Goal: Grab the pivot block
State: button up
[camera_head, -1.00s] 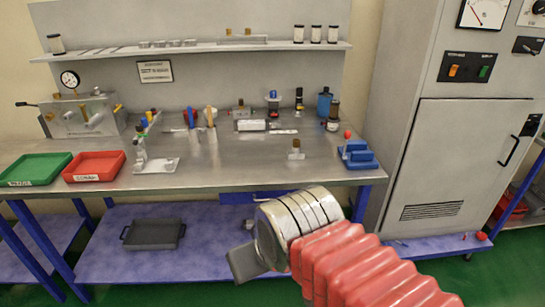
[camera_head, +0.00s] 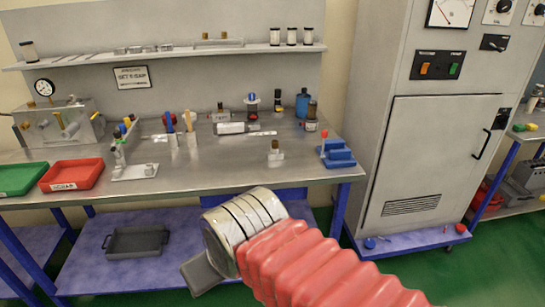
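No part is plainly marked as the pivot block. A small grey block with a brass-coloured top (camera_head: 276,152) stands alone near the bench's front edge, right of the middle, and may be it. My arm, with a red ribbed sleeve and a metal wrist, reaches in from the lower right. My gripper (camera_head: 203,272) is the grey end at the arm's lower left, in front of the bench and below its top. It is well apart from the small block. Its fingers cannot be made out, so open or shut does not show.
A blue fixture with a red knob (camera_head: 335,152) stands at the right end of the metal bench (camera_head: 215,178). A red tray (camera_head: 72,175) and a green tray (camera_head: 22,178) lie at the left. A tall grey cabinet (camera_head: 430,150) stands to the right. The bench's front middle is mostly clear.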

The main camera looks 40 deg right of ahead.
aim_at(274, 154)
jog(key=z, duration=0.1)
jog(key=i, duration=1)
jog(key=u, duration=0.1)
